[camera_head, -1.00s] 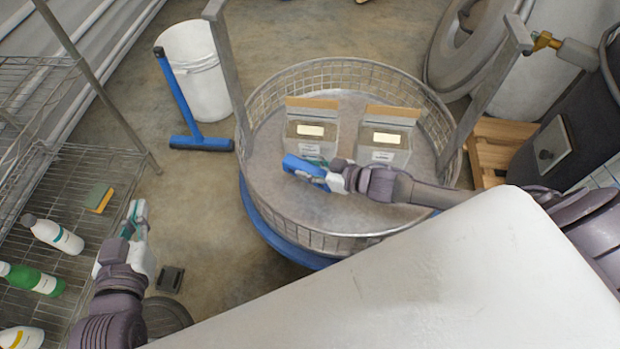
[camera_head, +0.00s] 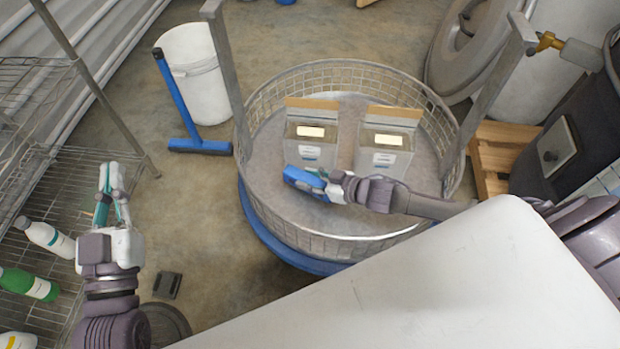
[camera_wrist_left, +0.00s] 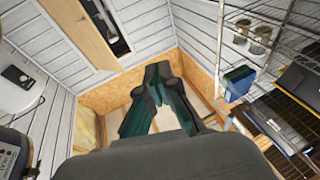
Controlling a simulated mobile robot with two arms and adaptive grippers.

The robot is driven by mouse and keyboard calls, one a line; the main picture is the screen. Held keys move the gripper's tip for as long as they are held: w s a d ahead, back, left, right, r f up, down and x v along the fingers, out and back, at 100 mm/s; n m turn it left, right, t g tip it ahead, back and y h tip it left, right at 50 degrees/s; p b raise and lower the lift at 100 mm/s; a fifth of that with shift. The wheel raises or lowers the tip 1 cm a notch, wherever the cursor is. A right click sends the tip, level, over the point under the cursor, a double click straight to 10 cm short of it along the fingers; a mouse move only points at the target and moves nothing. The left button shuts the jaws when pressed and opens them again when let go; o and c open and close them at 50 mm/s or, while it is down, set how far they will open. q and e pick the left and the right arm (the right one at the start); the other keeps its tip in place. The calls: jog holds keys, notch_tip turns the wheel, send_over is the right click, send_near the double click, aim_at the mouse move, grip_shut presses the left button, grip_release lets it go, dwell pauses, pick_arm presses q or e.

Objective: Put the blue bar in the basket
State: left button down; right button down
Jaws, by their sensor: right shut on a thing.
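The blue bar (camera_head: 302,180) is in the head view, inside the outline of the round wire basket (camera_head: 335,243). My right gripper (camera_head: 318,184) is shut on the bar and comes in from the right across the basket. I cannot tell whether the bar touches the basket floor or hangs just above it. My left gripper (camera_head: 111,182) is at the left by the wire shelves. Its green fingers also show in the left wrist view (camera_wrist_left: 158,85), with nothing seen between them; how far they are apart is unclear.
Two open boxes (camera_head: 310,143) (camera_head: 385,150) stand in the back half of the basket. Upright grey posts (camera_head: 228,75) (camera_head: 485,85) flank it. A wire shelf with bottles (camera_head: 45,238) is at the left. A white bucket (camera_head: 198,75) and a blue squeegee (camera_head: 185,115) stand behind.

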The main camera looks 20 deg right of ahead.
pick_arm(q)
jog(key=shift+r, duration=0.1)
pick_arm(e)
jog(key=shift+f, duration=0.1)
jog(key=shift+f, duration=0.45)
jog(key=c, duration=0.7)
grip_release()
pick_arm(q)
jog(key=shift+s+d+r+t+h, duration=0.1)
jog(key=shift+s+r+t+h, duration=0.1)
jog(key=shift+r+t, duration=0.25)
jog(key=shift+s+r+t+h, duration=0.1)
jog(key=shift+r+t+h, duration=0.15)
jog(key=shift+r, duration=0.35)
jog(key=shift+f, duration=0.1)
